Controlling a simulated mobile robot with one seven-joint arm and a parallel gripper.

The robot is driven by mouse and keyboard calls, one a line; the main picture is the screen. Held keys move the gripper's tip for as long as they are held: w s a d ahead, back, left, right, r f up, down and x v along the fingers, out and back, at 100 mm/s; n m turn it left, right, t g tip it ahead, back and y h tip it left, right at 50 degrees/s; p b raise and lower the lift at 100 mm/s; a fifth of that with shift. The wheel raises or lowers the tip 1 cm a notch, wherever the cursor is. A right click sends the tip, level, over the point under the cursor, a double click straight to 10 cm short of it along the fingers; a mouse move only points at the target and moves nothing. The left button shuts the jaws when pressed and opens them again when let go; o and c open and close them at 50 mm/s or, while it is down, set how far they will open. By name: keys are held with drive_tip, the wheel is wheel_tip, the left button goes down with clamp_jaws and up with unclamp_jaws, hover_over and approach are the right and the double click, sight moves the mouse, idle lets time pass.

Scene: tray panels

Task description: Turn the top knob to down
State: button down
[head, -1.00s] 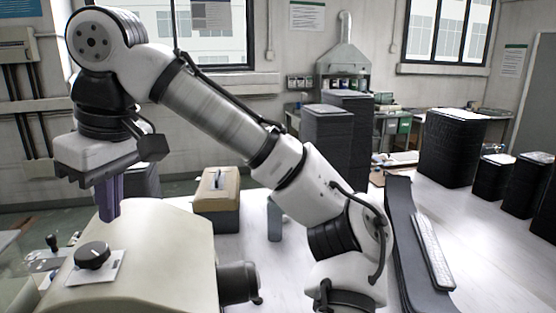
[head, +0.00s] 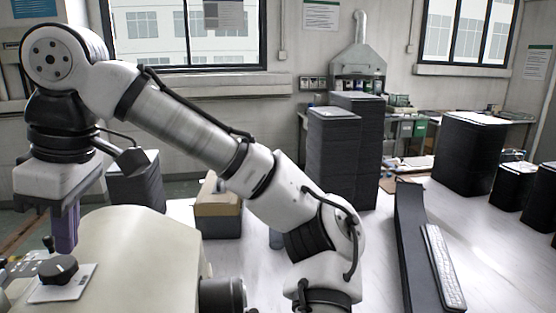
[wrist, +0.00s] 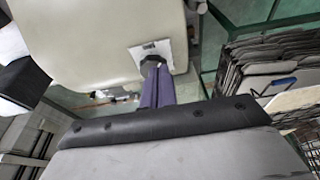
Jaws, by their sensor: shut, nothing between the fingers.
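The top knob (head: 59,270) is black and round with a thin pale mark. It sits on a white plate (head: 80,284) on top of a beige machine (head: 145,250). My gripper (head: 65,245) has purple fingers, pressed together and pointing down, just above and behind the knob in the head view. In the wrist view the shut fingers (wrist: 157,90) point at the knob (wrist: 152,61), which is partly hidden behind their tips. The plate (wrist: 137,54) shows around it. I cannot tell whether the fingertips touch the knob, or which way its mark points.
Another black knob-like part (head: 222,295) sticks out of the machine's right side. A box with a tan lid (head: 218,200) stands behind it on the white table. Tall black tray stacks (head: 333,150) stand farther back. A keyboard (head: 444,265) lies at the right.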

drive_tip(key=shift+f+b, duration=0.8)
drive_tip(key=shift+f, duration=1.4)
drive_tip(key=shift+w+a, duration=0.1)
drive_tip(key=shift+a, duration=0.05)
drive_tip(key=shift+w+r+p, duration=0.1)
drive_tip(key=shift+w+p, duration=0.25)
drive_tip(key=shift+p, duration=0.55)
drive_tip(key=shift+w+a, duration=0.15)
drive_tip(key=shift+w, duration=0.55)
drive_tip(key=shift+w+a, duration=0.15)
drive_tip(key=shift+w, duration=0.1)
drive_tip(key=shift+w+d, duration=0.15)
drive_tip(key=shift+d, duration=0.05)
drive_tip(key=shift+d, duration=0.1)
